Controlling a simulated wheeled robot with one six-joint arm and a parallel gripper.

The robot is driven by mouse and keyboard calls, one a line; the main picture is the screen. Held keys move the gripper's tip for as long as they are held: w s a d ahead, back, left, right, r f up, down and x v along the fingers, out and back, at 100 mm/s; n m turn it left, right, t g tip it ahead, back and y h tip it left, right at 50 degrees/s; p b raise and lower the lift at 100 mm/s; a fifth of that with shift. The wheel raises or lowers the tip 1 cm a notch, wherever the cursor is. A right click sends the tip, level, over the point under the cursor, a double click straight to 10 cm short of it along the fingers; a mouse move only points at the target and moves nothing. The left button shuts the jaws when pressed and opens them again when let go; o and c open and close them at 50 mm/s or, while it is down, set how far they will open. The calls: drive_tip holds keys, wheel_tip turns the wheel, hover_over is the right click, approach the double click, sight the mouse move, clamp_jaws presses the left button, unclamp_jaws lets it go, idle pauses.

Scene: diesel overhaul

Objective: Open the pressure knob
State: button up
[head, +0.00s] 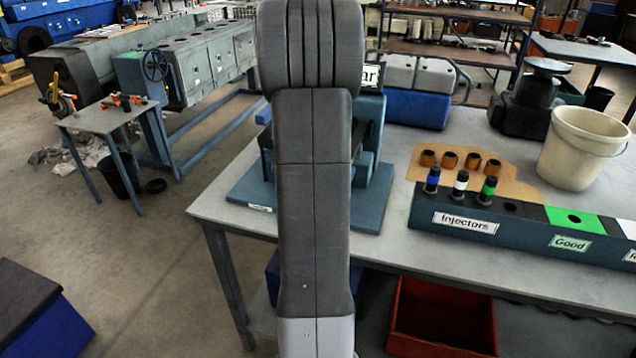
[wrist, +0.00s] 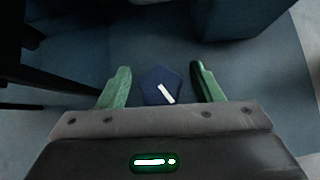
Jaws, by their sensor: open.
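The pressure knob (wrist: 160,86) shows in the wrist view as a dark blue, many-sided knob with a white bar mark lying at a slant on its top. My gripper (wrist: 158,78) is open, with one green finger to the left of the knob and one to the right. In the head view my own arm hides the knob and my gripper, and covers much of the blue-grey test stand (head: 371,150) on the workbench.
The workbench (head: 400,240) holds a rack labelled Injectors (head: 465,223) with several injectors, brass-coloured cups (head: 450,160) on cardboard, and a cream bucket (head: 583,147). A red bin (head: 440,315) sits below. In the wrist view a dark lever-like bar (wrist: 40,70) lies left of the gripper.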

drive_tip(key=c, duration=1)
drive_tip(key=shift+r+n+p, duration=0.2)
drive_tip(key=shift+n+p, duration=0.2)
drive_tip(key=shift+p, duration=0.4)
drive_tip(key=shift+f+n+y+p, duration=0.2)
drive_tip(key=shift+n+y+p, duration=0.25)
drive_tip(key=shift+y, duration=0.15)
drive_tip(key=o, duration=1)
drive_tip(key=shift+s+a+r, duration=0.1)
drive_tip(key=shift+s+r, duration=0.05)
drive_tip(key=shift+r, duration=0.1)
drive_tip(key=shift+p+v, duration=0.4)
drive_tip(key=shift+v, duration=0.75)
drive_tip(key=s+a+b, duration=0.1)
drive_tip(key=s, duration=0.3)
drive_tip(key=s+a+b, duration=0.1)
drive_tip(key=s, duration=0.3)
drive_tip(key=s+a+b, duration=0.1)
drive_tip(key=s, duration=0.3)
